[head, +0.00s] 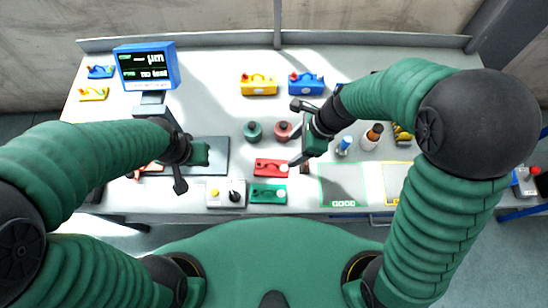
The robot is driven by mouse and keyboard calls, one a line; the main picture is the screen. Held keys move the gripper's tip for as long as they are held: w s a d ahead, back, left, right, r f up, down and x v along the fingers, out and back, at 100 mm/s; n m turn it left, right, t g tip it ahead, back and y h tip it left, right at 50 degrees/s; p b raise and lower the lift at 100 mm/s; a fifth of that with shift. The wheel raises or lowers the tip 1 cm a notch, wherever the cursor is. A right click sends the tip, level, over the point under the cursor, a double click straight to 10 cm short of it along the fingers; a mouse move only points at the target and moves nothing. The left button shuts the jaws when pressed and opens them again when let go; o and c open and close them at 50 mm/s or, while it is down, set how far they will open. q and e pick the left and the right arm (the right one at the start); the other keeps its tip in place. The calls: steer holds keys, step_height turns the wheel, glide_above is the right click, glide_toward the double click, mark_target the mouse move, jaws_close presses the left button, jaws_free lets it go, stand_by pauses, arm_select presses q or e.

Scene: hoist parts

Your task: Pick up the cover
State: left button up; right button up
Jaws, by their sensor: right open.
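I cannot tell for certain which part is the cover. A red part (271,167) with a pale round spot lies on the table, just left of and below my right gripper. A green part (268,194) of similar shape lies below it. A yellow part (259,85) and a blue part (306,84) lie towards the back. My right gripper (296,134) is open and empty, its fingers spread wide above the table, the lower one close to the red part. My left gripper (181,151) has its fingers apart over a grey plate and seems empty.
A monitor (147,67) stands at the back left. Two round pieces, green (253,131) and red (282,130), stand mid-table. A grey control box (226,194) is at the front edge. Bottles (372,136) stand right of my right gripper.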

steer(key=b, duration=0.1)
glide_toward(277, 165)
steer(key=a+f, duration=0.2)
steer(key=f, duration=0.2)
steer(key=w+f, duration=0.1)
steer(key=shift+w+a+f+b, duration=0.1)
steer(key=shift+a+f+b, duration=0.2)
steer(key=shift+f+b, duration=0.1)
steer(key=x, duration=0.2)
steer(key=s+b+x, duration=0.1)
steer(key=x, duration=0.1)
steer(key=shift+f, duration=0.15)
steer(key=shift+w+a, duration=0.1)
steer(key=shift+a, duration=0.2)
steer(key=shift+c, duration=0.6)
arm_select(q)
steer(key=f, duration=0.3)
steer(key=shift+s+a+f, duration=0.1)
steer(key=shift+a+f, duration=0.2)
steer(key=shift+a, duration=0.05)
arm_select(e)
steer(key=shift+d, duration=0.1)
jaws_close()
